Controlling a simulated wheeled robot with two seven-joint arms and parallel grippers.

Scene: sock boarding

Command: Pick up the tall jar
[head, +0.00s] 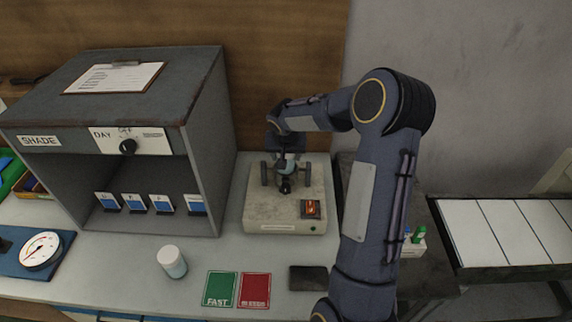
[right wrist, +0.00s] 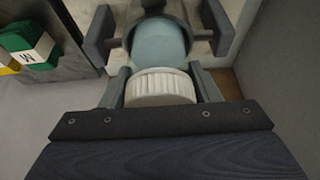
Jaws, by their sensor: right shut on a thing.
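My right gripper (head: 284,152) reaches down over the grey bench device (head: 262,209) in the middle of the table. In the right wrist view the gripper (right wrist: 162,82) is shut on a white ribbed cap (right wrist: 160,90), probably that of the tall jar. A rounded pale-blue part (right wrist: 158,45) lies just beyond the cap, between the device's dark side brackets; I cannot tell whether it is joined to the cap. Another jar, white-lidded with a pale-blue body (head: 172,262), stands upright and apart at front left. My left gripper is not in view.
A grey shade box (head: 210,140) with several labelled cards inside stands left of the device. A gauge (head: 40,250) lies at far left. Green (head: 220,288) and red (head: 254,291) cards and a dark pad (head: 309,278) lie in front. A panelled rack (head: 500,232) stands at right.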

